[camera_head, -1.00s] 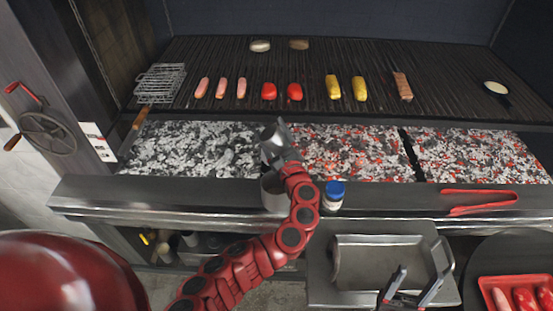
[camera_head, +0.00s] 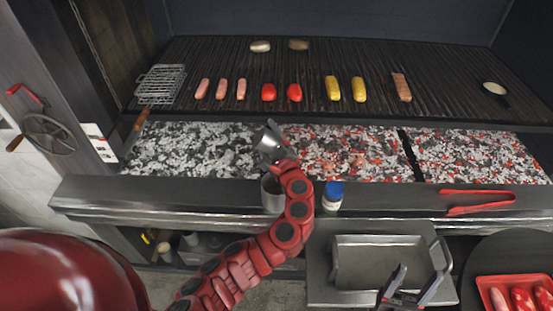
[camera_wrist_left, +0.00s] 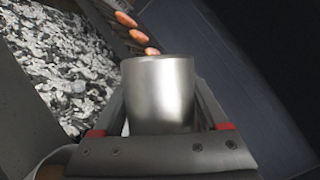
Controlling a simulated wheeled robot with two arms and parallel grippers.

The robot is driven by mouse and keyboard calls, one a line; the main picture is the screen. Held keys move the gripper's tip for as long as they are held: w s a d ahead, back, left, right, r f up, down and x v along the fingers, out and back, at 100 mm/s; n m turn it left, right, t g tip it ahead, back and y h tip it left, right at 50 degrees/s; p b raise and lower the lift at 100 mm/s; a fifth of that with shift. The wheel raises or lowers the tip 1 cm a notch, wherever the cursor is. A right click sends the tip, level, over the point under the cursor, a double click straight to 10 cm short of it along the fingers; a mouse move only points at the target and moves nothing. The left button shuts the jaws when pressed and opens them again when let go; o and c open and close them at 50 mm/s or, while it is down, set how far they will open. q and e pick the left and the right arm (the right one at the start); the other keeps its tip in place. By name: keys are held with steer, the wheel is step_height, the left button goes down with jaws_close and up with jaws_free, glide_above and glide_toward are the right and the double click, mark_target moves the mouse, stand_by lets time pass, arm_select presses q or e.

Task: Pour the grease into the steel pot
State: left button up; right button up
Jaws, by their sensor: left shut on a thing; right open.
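My left gripper (camera_head: 277,150) is shut on a small metal cup (camera_head: 266,141), held above the front ledge. In the left wrist view the cup (camera_wrist_left: 160,92) sits between the two fingers with red pads. The cup is tilted; its contents are not visible, and I see no stream of grease. The steel pot (camera_head: 271,197) stands on the ledge just below the cup, partly hidden by my left arm. My right gripper (camera_head: 424,270) is open and empty at the lower right, over the front right of the metal tray.
A blue-capped jar (camera_head: 333,197) stands right of the pot. The metal tray (camera_head: 345,285) is in front of the ledge. Red tongs (camera_head: 480,201) lie on the ledge at right. Coals (camera_head: 340,152) glow behind the ledge, and food lies on the grill (camera_head: 320,65).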

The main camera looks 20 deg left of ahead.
stand_by(0.8)
arm_select(q)
steer(key=shift+s+a+f+n+g+h+p, duration=0.2)
steer(key=shift+a+n+g+h+p, duration=0.25)
steer(key=shift+n, duration=0.55)
steer(key=shift+a+f+n+h, duration=0.35)
steer(key=shift+a+f+n, duration=0.15)
steer(key=shift+n, duration=0.5)
steer(key=shift+s+a+f+n+g+h+p, duration=0.2)
steer(key=shift+a+f+n+g+h+p, duration=0.25)
steer(key=shift+n, duration=0.55)
steer(key=s+a+f+n+t+h+b, duration=0.1)
steer(key=a+f+n+h+b, duration=0.3)
steer(key=f+n+h+b, duration=0.4)
steer(key=n+h+b, duration=0.1)
steer(key=n+b, duration=0.1)
steer(key=n, duration=0.1)
steer(key=shift+n+t, duration=0.3)
steer(key=shift+n, duration=0.1)
